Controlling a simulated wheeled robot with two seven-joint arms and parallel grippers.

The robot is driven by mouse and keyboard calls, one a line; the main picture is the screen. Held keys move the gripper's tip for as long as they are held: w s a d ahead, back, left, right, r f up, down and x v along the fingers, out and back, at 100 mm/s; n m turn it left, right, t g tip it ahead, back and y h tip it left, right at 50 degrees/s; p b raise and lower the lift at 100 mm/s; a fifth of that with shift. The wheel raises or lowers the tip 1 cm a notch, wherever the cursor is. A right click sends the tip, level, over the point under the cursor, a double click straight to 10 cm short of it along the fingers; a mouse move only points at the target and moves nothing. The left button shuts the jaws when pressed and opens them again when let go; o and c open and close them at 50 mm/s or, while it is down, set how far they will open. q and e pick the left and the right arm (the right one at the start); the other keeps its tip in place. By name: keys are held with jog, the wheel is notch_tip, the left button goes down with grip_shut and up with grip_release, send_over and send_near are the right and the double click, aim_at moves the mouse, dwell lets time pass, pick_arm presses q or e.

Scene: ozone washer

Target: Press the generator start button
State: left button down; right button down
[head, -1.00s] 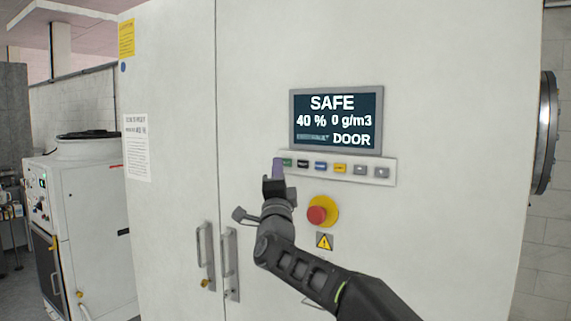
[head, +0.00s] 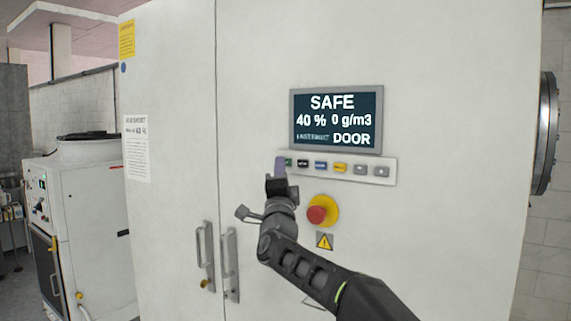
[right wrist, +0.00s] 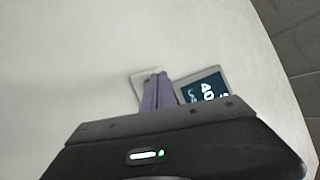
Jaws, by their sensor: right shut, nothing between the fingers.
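A row of small coloured buttons sits on a light panel strip (head: 372,171) below the display (head: 336,119), which reads SAFE, 40 %, 0 g/m3 and DOOR. The leftmost button is green (head: 289,162), partly hidden by my right gripper's fingers; black, blue, yellow and grey buttons follow to the right. My right gripper (head: 280,167) is shut and empty, its purple fingertips at the strip's left end. I cannot tell whether they touch the green button. In the right wrist view the shut fingers (right wrist: 157,92) cover part of the strip beside the display. My left gripper is not in view.
A red emergency stop (head: 317,214) on a yellow base sits below the strip, close to my right wrist. A warning triangle (head: 324,241) is under it. Door handles (head: 230,263) stand out at lower left. A white machine (head: 90,230) stands further left.

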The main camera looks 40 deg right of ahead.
jog(key=shift+w+d, duration=0.1)
jog(key=shift+d, duration=0.2)
dwell(0.5)
jog(key=shift+s+a+b, duration=0.25)
jog(key=shift+a+b, duration=0.5)
jog(key=a+b, duration=0.1)
jog(key=s+a, duration=0.1)
jog(key=a, duration=0.1)
jog(key=a+b, duration=0.1)
jog(key=shift+s+a+b, duration=0.25)
jog(key=shift+a+b, duration=0.05)
jog(key=shift+a, duration=0.1)
dwell(0.7)
